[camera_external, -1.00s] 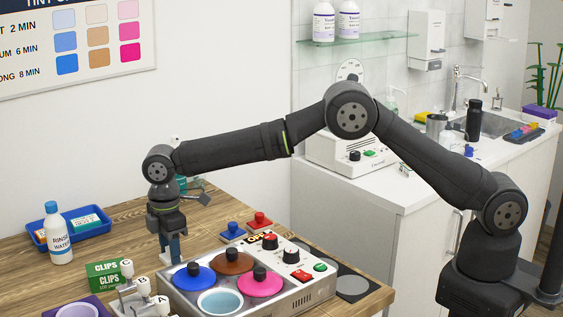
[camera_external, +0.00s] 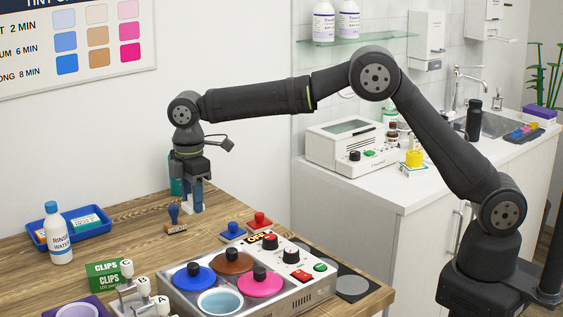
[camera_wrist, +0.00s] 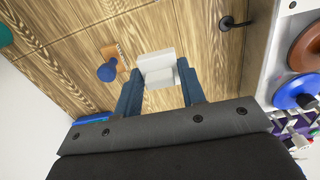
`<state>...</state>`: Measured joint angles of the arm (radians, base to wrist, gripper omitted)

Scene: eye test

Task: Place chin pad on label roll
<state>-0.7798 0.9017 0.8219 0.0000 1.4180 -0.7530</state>
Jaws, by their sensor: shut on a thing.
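My gripper (camera_external: 191,207) is over the back part of the wooden table, fingers pointing down. In the wrist view, my gripper (camera_wrist: 160,85) is shut on a white blocky piece (camera_wrist: 157,63), held between the blue fingertips. It may be the chin pad; its name cannot be read from its look. In the external view the fingers mostly hide it. I cannot tell whether it touches the table. I cannot make out a label roll for certain in either view.
A blue-handled stamp (camera_external: 175,218) stands close left of my gripper. A teal item (camera_external: 176,187) is behind it. Bare wood (camera_external: 140,225) lies left.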

